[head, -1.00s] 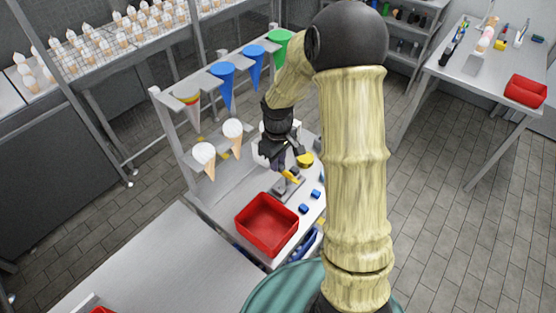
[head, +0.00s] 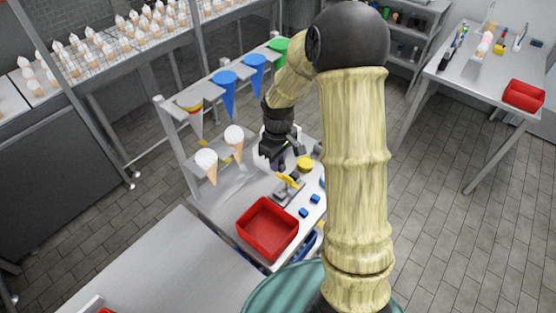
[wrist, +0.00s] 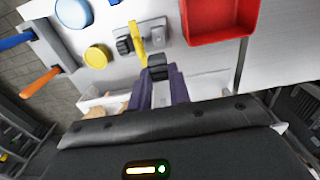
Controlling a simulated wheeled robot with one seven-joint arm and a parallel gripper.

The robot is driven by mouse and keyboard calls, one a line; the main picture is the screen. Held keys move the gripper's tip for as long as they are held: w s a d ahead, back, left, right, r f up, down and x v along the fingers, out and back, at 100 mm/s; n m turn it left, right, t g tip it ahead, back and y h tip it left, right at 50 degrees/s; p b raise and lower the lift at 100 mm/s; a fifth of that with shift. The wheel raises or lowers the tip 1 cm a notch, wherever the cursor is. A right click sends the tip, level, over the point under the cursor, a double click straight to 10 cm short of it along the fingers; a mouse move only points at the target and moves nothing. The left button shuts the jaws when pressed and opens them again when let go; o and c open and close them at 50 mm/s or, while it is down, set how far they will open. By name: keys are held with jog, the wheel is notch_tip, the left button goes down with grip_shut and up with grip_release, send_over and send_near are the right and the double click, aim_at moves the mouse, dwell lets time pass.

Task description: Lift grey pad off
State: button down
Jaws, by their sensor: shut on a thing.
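My gripper (wrist: 160,82) is shut on a small dark grey pad (wrist: 157,66), which sits at the fingertips in the wrist view. In the head view my gripper (head: 282,160) is above the worktop, behind and above the grey plate (head: 285,194) with a yellow lever-like piece (head: 288,181). In the wrist view this plate (wrist: 155,33) lies beyond the fingertips, with the yellow piece (wrist: 138,40) upright on it. A second dark pad (wrist: 125,46) is beside the yellow piece. The held pad looks apart from the plate.
A red bin (head: 267,228) stands on the worktop in front of the plate. A yellow round piece (head: 305,163) and blue blocks (head: 304,212) lie nearby. A rack behind holds blue cones (head: 228,92) and white-topped cones (head: 206,163).

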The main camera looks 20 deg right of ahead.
jog(key=shift+r+p, duration=0.9)
jog(key=shift+r, duration=0.25)
jog(key=shift+f, duration=0.1)
jog(key=f+m, duration=0.2)
jog(key=f, duration=0.1)
jog(key=w+f+m, duration=0.1)
jog(key=f+m, duration=0.1)
jog(key=f, duration=0.1)
jog(key=f+m, duration=0.3)
jog(key=shift+w+d+b, duration=0.1)
jog(key=shift+w+b, duration=0.25)
jog(key=shift+w, duration=0.05)
